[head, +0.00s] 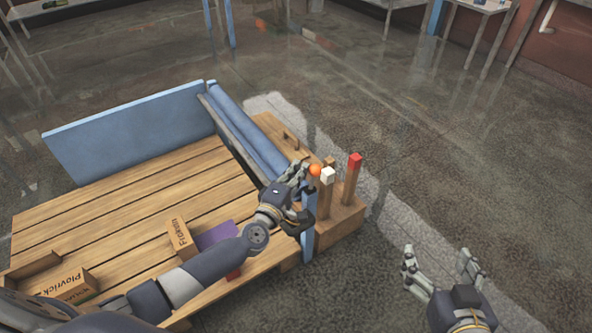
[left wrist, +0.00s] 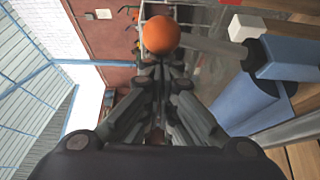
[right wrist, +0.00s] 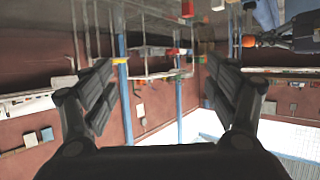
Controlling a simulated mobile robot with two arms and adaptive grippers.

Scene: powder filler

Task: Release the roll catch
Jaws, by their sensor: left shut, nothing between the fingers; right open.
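An orange ball knob (head: 315,169) sits beside a white cube-topped post (head: 327,175) and a red cube-topped post (head: 355,161) at the platform's right corner. My left gripper (head: 301,170) is shut and empty, its fingertips just left of the knob. In the left wrist view the knob (left wrist: 162,34) shows just beyond the closed fingertips (left wrist: 160,66); I cannot tell whether they touch. A long blue roll (head: 250,128) lies along the platform's right edge. My right gripper (head: 440,262) is open and empty, over the floor at right. Which part is the roll catch is not clear.
The slatted wooden platform (head: 130,200) carries a blue back panel (head: 125,130), a "Florain" box (head: 182,240), a "Plovrick" box (head: 65,285) and a purple item (head: 216,236). The floor (head: 440,150) right of the posts is clear.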

